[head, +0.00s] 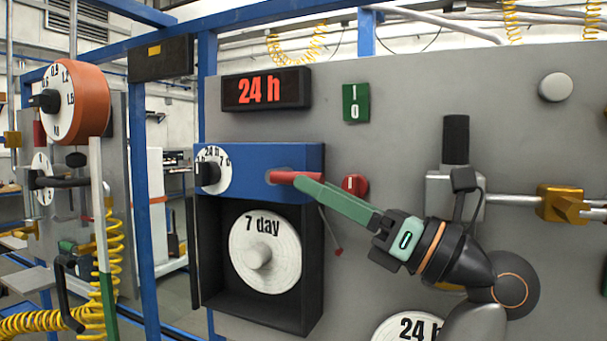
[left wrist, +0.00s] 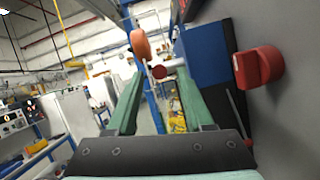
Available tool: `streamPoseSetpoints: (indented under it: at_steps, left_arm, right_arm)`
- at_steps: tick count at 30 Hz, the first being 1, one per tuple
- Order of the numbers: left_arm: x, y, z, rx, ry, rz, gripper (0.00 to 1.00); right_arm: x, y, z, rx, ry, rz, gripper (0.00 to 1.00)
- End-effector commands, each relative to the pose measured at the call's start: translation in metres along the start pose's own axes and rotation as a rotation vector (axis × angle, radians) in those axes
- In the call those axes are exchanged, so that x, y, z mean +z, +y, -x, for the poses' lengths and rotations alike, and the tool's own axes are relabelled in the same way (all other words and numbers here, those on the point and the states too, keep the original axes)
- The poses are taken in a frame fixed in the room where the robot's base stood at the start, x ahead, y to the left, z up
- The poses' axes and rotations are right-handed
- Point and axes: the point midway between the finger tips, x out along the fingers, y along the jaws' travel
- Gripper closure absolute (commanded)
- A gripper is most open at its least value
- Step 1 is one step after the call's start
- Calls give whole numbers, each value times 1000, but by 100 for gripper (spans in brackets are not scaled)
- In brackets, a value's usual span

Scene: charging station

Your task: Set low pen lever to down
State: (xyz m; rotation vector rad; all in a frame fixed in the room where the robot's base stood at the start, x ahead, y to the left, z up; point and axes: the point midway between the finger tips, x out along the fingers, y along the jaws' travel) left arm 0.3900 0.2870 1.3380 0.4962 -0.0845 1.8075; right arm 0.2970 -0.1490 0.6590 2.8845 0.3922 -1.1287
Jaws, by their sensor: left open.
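A red-handled lever (head: 285,176) sticks out from the front of the blue recorder box (head: 258,157), roughly level. Its round red end (left wrist: 158,71) shows between the fingers in the left wrist view. My left gripper (head: 312,183) is open, with its green fingertips at this handle; I cannot tell whether they touch it. In the left wrist view the fingers (left wrist: 158,90) stand wide apart, one on each side. A thin rod with a red tip (head: 338,252) slants down at the recorder's right side. I cannot tell which of the two is the low pen lever. My right gripper is out of view.
A red knob (head: 355,186) sits on the grey panel close to the fingers; it also shows in the left wrist view (left wrist: 257,66). A "7 day" dial (head: 264,253) is below the blue box. A pipe with a black-topped valve (head: 455,140) is behind my arm.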

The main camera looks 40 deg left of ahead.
Motion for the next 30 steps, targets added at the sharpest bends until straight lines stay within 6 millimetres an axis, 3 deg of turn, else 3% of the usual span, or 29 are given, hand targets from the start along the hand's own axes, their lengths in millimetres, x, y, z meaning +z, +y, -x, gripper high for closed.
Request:
streamPoseSetpoints:
  at_steps: [6, 18, 30]
  left_arm:
    - [1, 1, -28, 2, 0, 1, 48]
    - [0, 0, -35, 1, -1, 0, 49]
    - [0, 0, -34, 1, -1, 0, 94]
  right_arm:
    - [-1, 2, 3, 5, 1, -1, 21]
    - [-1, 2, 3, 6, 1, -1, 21]
    - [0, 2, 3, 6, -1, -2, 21]
